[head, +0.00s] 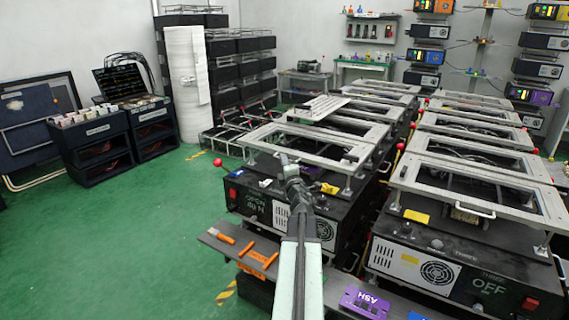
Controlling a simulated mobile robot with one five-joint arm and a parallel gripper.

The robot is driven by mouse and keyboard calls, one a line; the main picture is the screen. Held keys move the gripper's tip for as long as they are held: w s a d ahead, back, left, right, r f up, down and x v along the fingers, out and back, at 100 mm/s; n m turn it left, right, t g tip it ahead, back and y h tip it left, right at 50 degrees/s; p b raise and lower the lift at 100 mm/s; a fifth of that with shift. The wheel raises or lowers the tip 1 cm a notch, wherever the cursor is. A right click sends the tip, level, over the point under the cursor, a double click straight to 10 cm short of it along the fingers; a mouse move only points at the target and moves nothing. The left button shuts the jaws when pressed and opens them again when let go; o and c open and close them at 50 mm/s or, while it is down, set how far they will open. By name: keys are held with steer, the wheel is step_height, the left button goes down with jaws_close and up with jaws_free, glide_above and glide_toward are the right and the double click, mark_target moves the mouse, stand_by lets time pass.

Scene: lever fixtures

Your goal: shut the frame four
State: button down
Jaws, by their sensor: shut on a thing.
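The frame I take for frame four (340,171) is the light grey rectangular metal frame on the near left machine (262,204). It stands raised above the black box, with a gap under its near edge. My gripper (287,160) is at the middle of that near edge, shut on what seems to be its handle. The jaws and wrist hide the handle, so the exact grip is hard to see. My arm reaches up from the bottom of the head view and covers part of the machine's front.
A similar raised frame (480,185) stands over the machine marked THREE and OFF (425,265) at right. More framed machines stand behind both. A red ball knob (217,162) sticks out left. Orange-handled tools (258,258) and a purple ASH block (365,302) lie in front. Green floor is free at left.

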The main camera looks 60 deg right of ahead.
steer(key=shift+s+d, duration=0.25)
step_height(320, 180, up, 2)
steer(key=shift+p, duration=1.05)
steer(key=c, duration=1.5)
jaws_free()
steer(key=shift+c, duration=0.2)
steer(key=shift+a, duration=0.1)
